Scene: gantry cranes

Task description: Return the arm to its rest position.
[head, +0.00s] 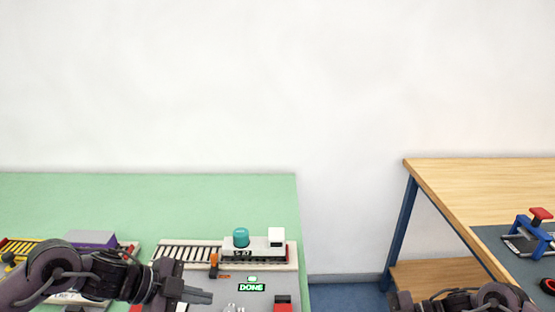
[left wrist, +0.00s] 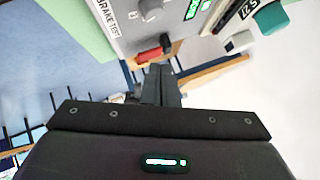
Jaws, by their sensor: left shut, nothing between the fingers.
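My left arm comes in from the lower left of the head view, and its gripper (head: 190,294) points right over the front of a grey control panel (head: 230,281). The gripper is shut and empty. In the left wrist view its closed fingers (left wrist: 160,85) show with nothing between them. My right arm shows only in part at the bottom right of the head view, and its fingers are not clearly seen. The panel has a green lit display (head: 251,287) reading "DONE", a red block (head: 283,300) and a grey knob (left wrist: 151,10), and stands on the green table (head: 270,205).
Behind the panel, a white wagon (head: 262,250) carrying a teal cylinder (head: 241,237) stands on a track. Another panel with a purple block (head: 91,238) is at the left. A wooden table (head: 480,185) with a blue-and-red device (head: 535,225) stands at the right, with a floor gap between tables.

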